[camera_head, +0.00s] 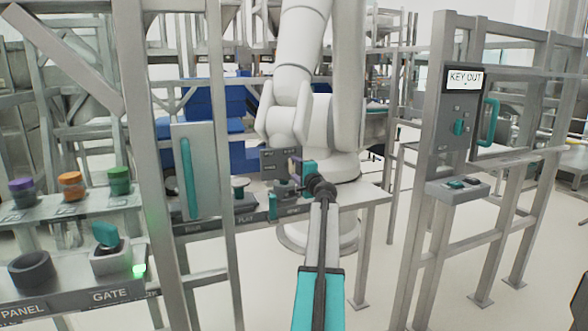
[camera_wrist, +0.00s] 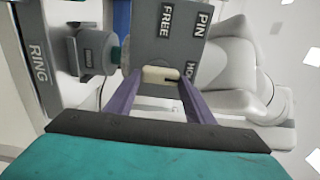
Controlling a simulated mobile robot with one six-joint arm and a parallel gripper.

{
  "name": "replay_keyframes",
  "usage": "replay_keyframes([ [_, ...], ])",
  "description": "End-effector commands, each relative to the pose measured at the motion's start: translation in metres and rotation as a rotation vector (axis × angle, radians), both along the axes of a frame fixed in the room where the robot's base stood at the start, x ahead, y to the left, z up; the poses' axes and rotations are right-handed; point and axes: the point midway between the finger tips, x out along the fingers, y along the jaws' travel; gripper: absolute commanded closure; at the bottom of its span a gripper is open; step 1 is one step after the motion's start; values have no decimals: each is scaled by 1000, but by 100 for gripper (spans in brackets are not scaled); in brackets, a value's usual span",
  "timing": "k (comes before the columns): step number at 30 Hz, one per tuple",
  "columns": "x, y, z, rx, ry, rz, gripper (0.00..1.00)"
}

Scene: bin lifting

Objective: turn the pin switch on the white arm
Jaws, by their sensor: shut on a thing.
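The pin switch is a cream knob (camera_wrist: 156,73) with a dark slot, on a grey panel (camera_wrist: 165,35) lettered FREE, PIN and a partly hidden third word. In the wrist view the purple fingers of my gripper (camera_wrist: 160,83) are shut on the knob, one on each side. In the head view my gripper (camera_head: 296,166) is at the small dark panel (camera_head: 270,163) in front of the white arm (camera_head: 310,125), and the knob is hidden there. The white arm stands upright behind the panel and also shows in the wrist view (camera_wrist: 235,70).
A grey RING holder (camera_wrist: 92,55) is close left of the panel in the wrist view. A grey frame with a teal handle (camera_head: 185,178) stands left of my arm. A KEY OUT post (camera_head: 450,110) stands right. The GATE shelf (camera_head: 112,294) is at lower left.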

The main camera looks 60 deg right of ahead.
Motion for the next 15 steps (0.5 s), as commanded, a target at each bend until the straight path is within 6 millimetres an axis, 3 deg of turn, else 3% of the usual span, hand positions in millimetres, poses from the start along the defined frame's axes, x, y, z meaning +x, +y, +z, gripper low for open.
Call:
replay_keyframes([
  [14,4,1,4,15,-17,4,74],
  [15,4,1,3,15,-17,4,45],
])
